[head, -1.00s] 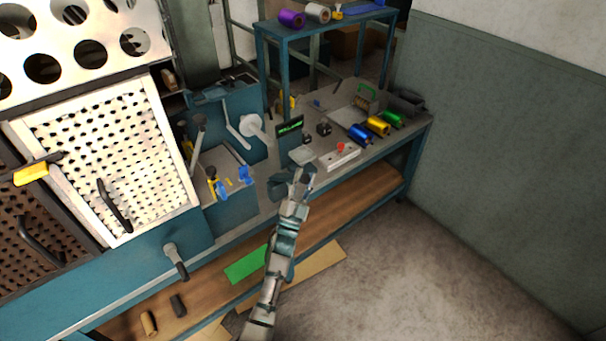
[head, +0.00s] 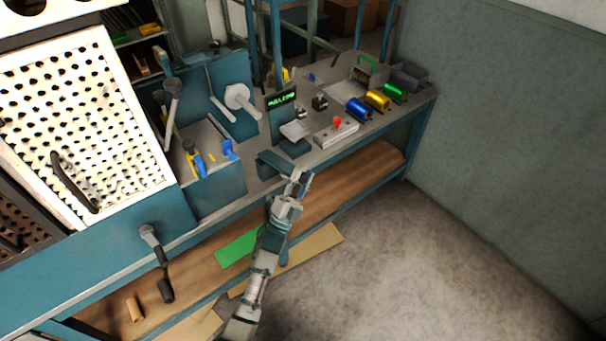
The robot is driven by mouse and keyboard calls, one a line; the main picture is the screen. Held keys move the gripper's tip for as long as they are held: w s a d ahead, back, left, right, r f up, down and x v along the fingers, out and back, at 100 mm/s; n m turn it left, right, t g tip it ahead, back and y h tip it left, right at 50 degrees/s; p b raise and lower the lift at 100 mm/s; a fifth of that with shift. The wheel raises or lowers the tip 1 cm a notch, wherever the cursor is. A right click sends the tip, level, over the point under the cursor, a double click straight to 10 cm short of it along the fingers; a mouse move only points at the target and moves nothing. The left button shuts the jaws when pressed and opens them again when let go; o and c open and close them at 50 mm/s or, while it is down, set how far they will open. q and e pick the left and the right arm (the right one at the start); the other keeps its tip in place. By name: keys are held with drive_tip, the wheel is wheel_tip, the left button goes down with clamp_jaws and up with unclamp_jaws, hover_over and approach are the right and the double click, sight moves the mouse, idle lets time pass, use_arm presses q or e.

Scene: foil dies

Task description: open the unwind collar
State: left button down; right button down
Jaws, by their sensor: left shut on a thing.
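A white round disc with a pale shaft (head: 240,97) stands on the blue machine on the bench; it looks like the unwind. I cannot make out its collar or whether that is open or shut. My left gripper (head: 302,184) is in front of the bench's front edge, below and to the right of the disc and well apart from it. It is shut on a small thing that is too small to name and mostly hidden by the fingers. My right gripper is not in view.
A control box with a red button (head: 337,123), a small green-lit display (head: 281,99) and blue, yellow and green foil rolls (head: 377,99) stand on the bench. A perforated white panel (head: 85,120) and a crank handle (head: 157,262) are at left. The floor at right is clear.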

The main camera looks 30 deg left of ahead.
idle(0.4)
use_arm(q)
drive_tip(key=c, duration=0.8)
unclamp_jaws()
drive_tip(key=shift+w+f+h, duration=0.1)
drive_tip(key=shift+h, duration=0.2)
drive_tip(key=v, duration=1.2)
